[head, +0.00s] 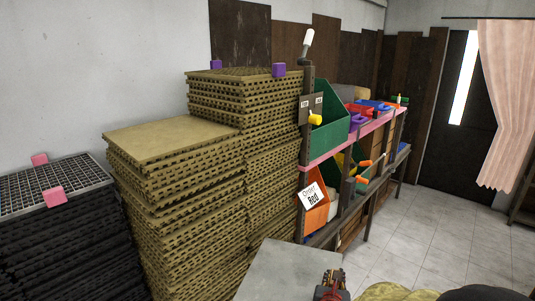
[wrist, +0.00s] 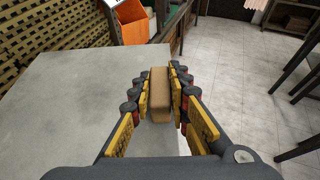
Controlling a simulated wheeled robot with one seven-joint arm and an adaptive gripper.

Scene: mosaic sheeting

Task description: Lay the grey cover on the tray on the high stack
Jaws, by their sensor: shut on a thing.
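The grey cover (head: 278,266) is a flat, plain panel at the bottom middle of the head view, in front of the stacks. It fills much of the left of the wrist view (wrist: 75,80). My gripper (wrist: 160,82) is shut on a tan block (wrist: 160,105) at the cover's near right edge; the block looks like its grip. My gripper also shows at the bottom of the head view (head: 330,285). The high stack (head: 265,150) of olive trays stands behind, with a tray (head: 240,74) on top. Purple blocks (head: 279,70) (head: 215,64) sit at its corners.
A lower olive stack (head: 170,200) with a plain top stands left of the high stack. A black stack (head: 75,250) with a mosaic top and pink blocks (head: 54,196) is far left. A shelf with bins (head: 330,125) stands right of the high stack. Floor (head: 440,225) is clear further right.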

